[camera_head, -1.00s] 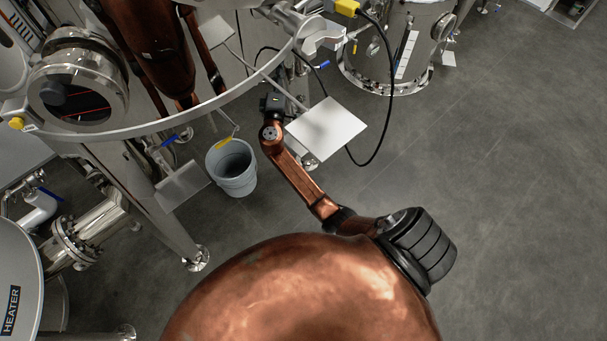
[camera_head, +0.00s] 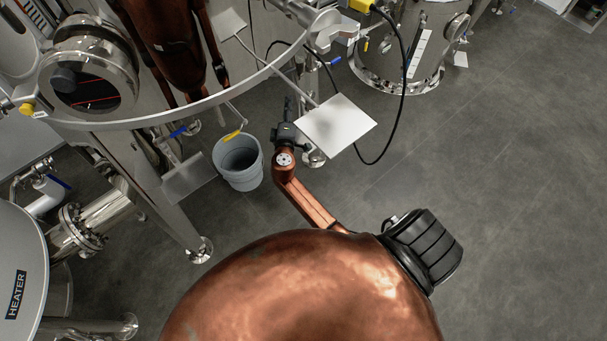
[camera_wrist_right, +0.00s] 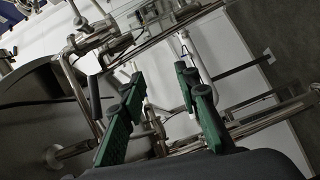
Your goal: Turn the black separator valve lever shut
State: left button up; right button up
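My right gripper (camera_head: 290,100) reaches under the rim of the big steel tank (camera_head: 170,118) in the head view, beside a white plate. In the right wrist view my right gripper (camera_wrist_right: 160,105) shows two green-padded fingers spread wide apart, with nothing held between them. Steel pipes and fittings lie beyond the fingers. A dark upright bar (camera_wrist_right: 95,97) stands left of the left finger; I cannot tell whether it is the black separator valve lever. I cannot make out that lever in the head view. My left gripper is not in view.
A grey bucket (camera_head: 238,168) stands on the floor left of my right arm. The white plate (camera_head: 336,125) hangs close right of my right gripper. A black cable (camera_head: 402,75) loops nearby. A heater tank (camera_head: 22,270) is at the left. The right floor is clear.

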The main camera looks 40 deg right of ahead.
jog(key=s+a+f+g+y, duration=0.1)
jog(key=s+f, duration=0.5)
jog(key=f, duration=1)
jog(key=s+f+g+y+p, duration=0.1)
jog(key=s+f+g+y, duration=0.3)
jog(key=f, duration=1.1)
jog(key=shift+s+a+f+m+y, duration=0.3)
jog(key=shift+s+a+f, duration=0.1)
jog(key=shift+s, duration=0.7)
jog(key=shift+c, duration=0.6)
